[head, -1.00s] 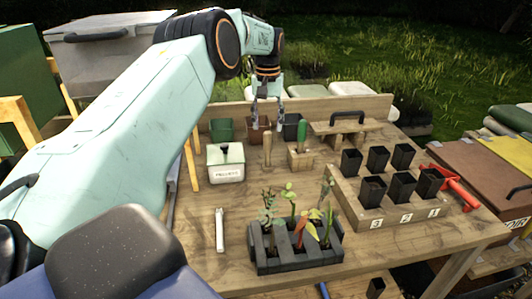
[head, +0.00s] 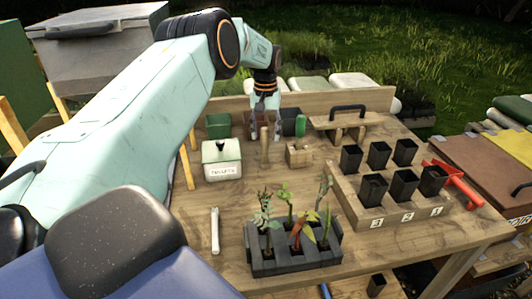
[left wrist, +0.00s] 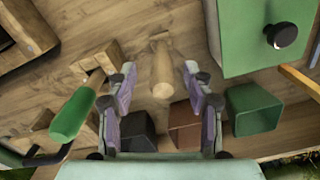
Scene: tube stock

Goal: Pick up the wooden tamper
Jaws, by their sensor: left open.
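The wooden tamper (head: 264,150) is a pale round wooden piece standing upright on the table, left of the green-handled tool. My left gripper (head: 265,134) is open and points down at the tamper's upper end. In the left wrist view the tamper (left wrist: 163,72) shows between the two spread fingers of the left gripper (left wrist: 160,82), with a gap on both sides. It looks untouched. My right gripper is not in view.
A green-handled tool (head: 300,126) stands in a wooden block (head: 298,155) close on the right. A pellet box (head: 222,168) stands left. Green (head: 218,126), brown and black pots sit behind. A seedling tray (head: 290,262) is in front, with clear tabletop between.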

